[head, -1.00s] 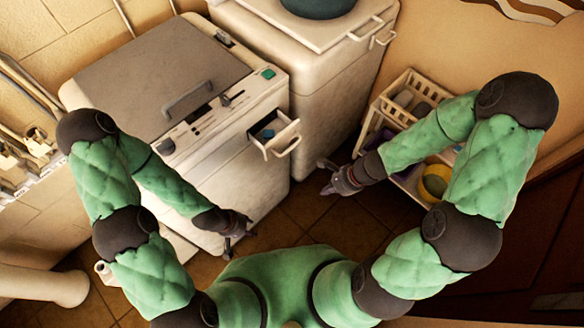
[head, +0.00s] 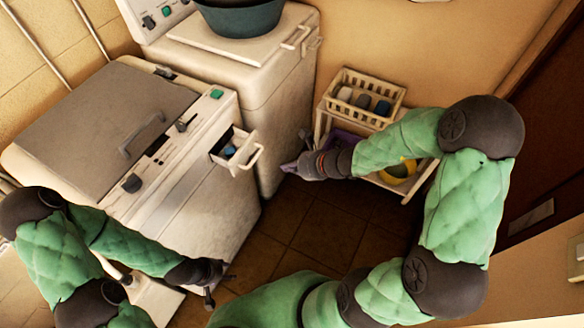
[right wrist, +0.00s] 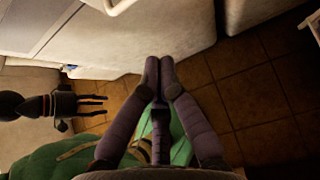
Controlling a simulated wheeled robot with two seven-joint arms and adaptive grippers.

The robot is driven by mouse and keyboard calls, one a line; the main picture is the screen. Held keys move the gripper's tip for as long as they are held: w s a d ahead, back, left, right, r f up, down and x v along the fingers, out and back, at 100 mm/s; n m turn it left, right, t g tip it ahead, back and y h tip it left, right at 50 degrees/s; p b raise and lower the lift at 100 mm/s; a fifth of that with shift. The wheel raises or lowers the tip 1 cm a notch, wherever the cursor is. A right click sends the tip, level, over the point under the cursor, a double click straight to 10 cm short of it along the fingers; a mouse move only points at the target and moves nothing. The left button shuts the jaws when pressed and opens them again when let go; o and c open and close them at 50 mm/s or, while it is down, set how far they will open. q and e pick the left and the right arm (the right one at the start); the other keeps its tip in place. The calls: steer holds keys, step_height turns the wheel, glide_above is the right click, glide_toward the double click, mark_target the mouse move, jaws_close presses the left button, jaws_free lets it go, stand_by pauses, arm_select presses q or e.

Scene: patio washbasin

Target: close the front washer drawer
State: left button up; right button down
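The front washer (head: 185,195) is a white machine with a grey lid at left in the head view. Its small drawer (head: 237,151) is pulled out at the upper right of its front, with blue contents inside and a white loop handle. My right gripper (head: 289,168) is to the right of the drawer handle, apart from it. In the right wrist view its fingertips (right wrist: 159,62) are together, with nothing seen between them; a white looped edge shows at the top. My left gripper (head: 226,284) is low before the washer front, open and empty; its spread fingers also show in the wrist view (right wrist: 92,104).
A second white washer (head: 245,75) with a dark basin (head: 240,18) on top stands behind. A white cart (head: 414,181) with a basket (head: 362,98) and a yellow bowl (head: 399,170) stands by my right forearm. The tiled floor (head: 290,225) before the washer is clear.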

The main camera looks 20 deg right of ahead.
mark_target(246, 151)
steer(key=w+a+f+b, duration=0.2)
steer(key=w+a+f, duration=0.1)
steer(key=w+a, duration=0.2)
steer(key=shift+w+a, duration=0.15)
steer(key=shift+w, duration=0.55)
steer(key=shift+w, duration=0.1)
steer(key=w+a, duration=0.2)
steer(key=w, duration=0.1)
steer(key=w+a+b, duration=0.1)
steer(key=w+a, duration=0.2)
steer(key=shift+w+a+b, duration=0.2)
steer(key=shift+w+b, duration=0.1)
steer(key=shift+w, duration=0.05)
steer(key=shift+r, duration=0.1)
